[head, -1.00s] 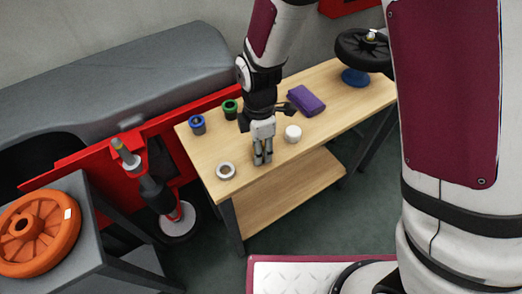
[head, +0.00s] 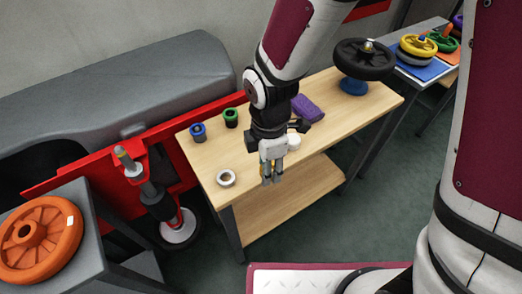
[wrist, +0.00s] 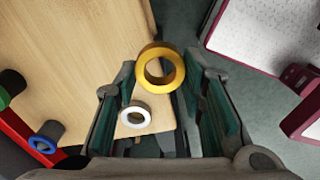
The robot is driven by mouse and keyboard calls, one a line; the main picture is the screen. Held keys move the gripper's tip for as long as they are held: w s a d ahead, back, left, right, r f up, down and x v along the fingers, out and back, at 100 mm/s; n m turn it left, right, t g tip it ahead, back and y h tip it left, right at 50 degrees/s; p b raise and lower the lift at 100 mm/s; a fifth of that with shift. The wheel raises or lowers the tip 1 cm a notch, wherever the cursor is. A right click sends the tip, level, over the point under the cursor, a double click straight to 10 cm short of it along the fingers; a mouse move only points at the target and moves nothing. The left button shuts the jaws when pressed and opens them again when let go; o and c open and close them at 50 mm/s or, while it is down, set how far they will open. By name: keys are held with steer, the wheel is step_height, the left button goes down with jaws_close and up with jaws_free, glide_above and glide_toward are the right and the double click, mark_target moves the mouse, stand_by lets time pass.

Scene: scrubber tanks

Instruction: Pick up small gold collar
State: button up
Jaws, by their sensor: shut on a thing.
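The small gold collar (wrist: 150,78) is a yellow-gold ring between my fingertips in the wrist view. My gripper (wrist: 160,82) is shut on it, with one finger on each side. In the head view my gripper (head: 270,173) points down near the front edge of the wooden table. Only a sliver of gold (head: 263,169) shows beside the fingers there; the rest of the collar is hidden. In the wrist view the collar appears raised above the table.
A black wheel (head: 364,62) sits at the far right end.

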steer(key=s+d+r+p, duration=0.1)
steer(key=s+d+p, duration=0.1)
steer(key=s, duration=0.4)
steer(key=shift+s+d+r+p, duration=0.15)
steer(key=shift+s+p, duration=0.2)
steer(key=shift+p, duration=0.2)
steer(key=shift+p, duration=0.45)
steer(key=shift+s+r+p, duration=0.1)
steer(key=shift+p, duration=0.55)
